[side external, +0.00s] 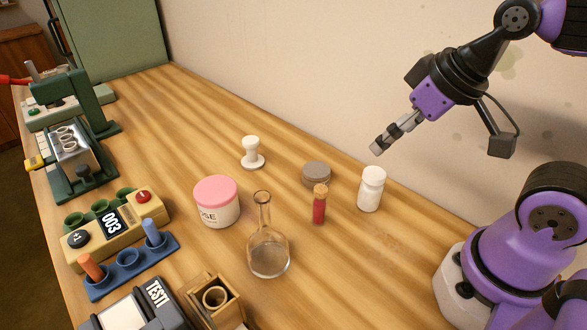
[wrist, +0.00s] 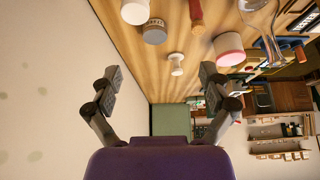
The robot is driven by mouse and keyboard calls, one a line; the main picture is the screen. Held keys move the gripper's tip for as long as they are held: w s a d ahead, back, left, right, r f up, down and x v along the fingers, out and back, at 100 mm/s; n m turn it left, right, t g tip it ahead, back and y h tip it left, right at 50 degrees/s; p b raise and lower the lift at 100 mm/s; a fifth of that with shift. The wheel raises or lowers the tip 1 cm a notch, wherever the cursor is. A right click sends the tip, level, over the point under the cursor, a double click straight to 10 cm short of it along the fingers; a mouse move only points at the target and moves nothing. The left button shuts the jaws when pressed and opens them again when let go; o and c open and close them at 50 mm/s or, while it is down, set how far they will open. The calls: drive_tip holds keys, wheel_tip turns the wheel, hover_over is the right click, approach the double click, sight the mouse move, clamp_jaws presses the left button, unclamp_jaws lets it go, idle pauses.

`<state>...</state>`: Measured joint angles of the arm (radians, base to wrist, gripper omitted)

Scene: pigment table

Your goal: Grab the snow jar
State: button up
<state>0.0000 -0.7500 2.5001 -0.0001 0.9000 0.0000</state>
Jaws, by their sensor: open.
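The white jar (side external: 371,188), likely the snow jar, stands upright on the wooden table near the wall; any label on it is not readable. It also shows at the top edge of the wrist view (wrist: 134,11), partly cut off. My gripper (side external: 381,143) is in the air above the table, a little above the white jar in the side view, touching nothing. In the wrist view my gripper (wrist: 160,74) has its two fingers spread wide with nothing between them.
A red corked vial (side external: 319,205) and a grey round lid-like piece (side external: 316,173) stand left of the white jar. A pink-lidded jar (side external: 217,202), a glass flask (side external: 268,255) and a white pestle-like piece (side external: 252,153) stand farther left. The wall (side external: 300,60) rises behind.

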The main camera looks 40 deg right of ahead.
sight(375, 173)
drive_tip(key=w+d+f+n+g, duration=0.1)
drive_tip(key=n, duration=0.1)
drive_tip(key=w+d+f+n+g, duration=0.1)
drive_tip(key=n+g, duration=0.1)
drive_tip(key=w+d+f+n+g, duration=0.1)
drive_tip(key=n+g, duration=0.1)
drive_tip(key=shift+w+f+n, duration=0.15)
drive_tip(key=shift+f+n, duration=0.05)
drive_tip(key=shift+n, duration=0.2)
drive_tip(key=shift+w+d+f+n+g, duration=0.1)
drive_tip(key=shift+f+n+g, duration=0.2)
wheel_tip(375, 173, down, 10)
drive_tip(key=shift+w+d+f, duration=0.1)
drive_tip(key=shift+d+f, duration=0.05)
drive_tip(key=c, duration=1.3)
